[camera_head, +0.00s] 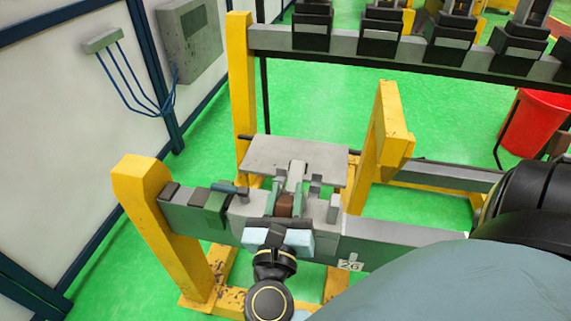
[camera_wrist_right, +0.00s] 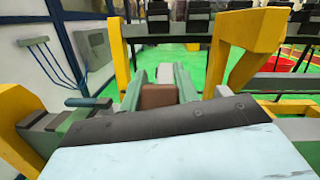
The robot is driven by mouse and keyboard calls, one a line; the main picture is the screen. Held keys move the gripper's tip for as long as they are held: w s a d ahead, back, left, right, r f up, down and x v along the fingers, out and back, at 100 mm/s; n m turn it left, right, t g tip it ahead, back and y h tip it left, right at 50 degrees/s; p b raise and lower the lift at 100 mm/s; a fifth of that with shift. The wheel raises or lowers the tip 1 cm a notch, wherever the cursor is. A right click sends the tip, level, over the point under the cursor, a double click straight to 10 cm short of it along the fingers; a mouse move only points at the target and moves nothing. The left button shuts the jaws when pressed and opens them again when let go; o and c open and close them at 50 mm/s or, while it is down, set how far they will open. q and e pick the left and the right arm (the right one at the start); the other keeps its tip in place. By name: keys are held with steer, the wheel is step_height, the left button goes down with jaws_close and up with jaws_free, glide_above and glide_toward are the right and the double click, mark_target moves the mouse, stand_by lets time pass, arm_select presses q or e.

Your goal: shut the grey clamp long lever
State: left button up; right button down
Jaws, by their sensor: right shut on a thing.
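The clamp sits on the grey rail, with green side pieces and a brown block (camera_head: 285,204) between them. The brown block also shows in the right wrist view (camera_wrist_right: 158,96). A grey upright piece (camera_head: 296,176), apparently part of the clamp's long lever, stands just behind the block. It shows in the wrist view too (camera_wrist_right: 165,74). My right gripper (camera_head: 278,237) is at the near side of the clamp, its pale fingers with dark pads closed low in front of the block. The part between its fingers is hidden. My left gripper is not in view.
Yellow posts (camera_head: 170,230) and (camera_head: 385,135) flank the clamp. A flat grey plate (camera_head: 265,152) lies behind it. A rear rail (camera_head: 345,47) carries several dark fixtures. A red bin (camera_head: 537,122) stands at right. Green floor is open between the rails.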

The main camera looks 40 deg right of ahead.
mark_target(288, 197)
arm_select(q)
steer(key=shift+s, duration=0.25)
arm_select(e)
steer(key=shift+d+f, duration=0.1)
steer(key=shift+d, duration=0.1)
stand_by(0.3)
steer(key=c, duration=1.5)
jaws_free()
steer(key=o, duration=0.4)
steer(key=shift+d+f, duration=0.1)
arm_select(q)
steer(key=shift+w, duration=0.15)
arm_select(e)
step_height(288, 197, up, 9)
steer(key=shift+r+p, duration=0.15)
steer(key=shift+p, duration=1)
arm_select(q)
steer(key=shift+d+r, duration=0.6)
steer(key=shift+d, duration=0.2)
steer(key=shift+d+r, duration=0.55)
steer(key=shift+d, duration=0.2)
arm_select(e)
steer(key=shift+r, duration=0.45)
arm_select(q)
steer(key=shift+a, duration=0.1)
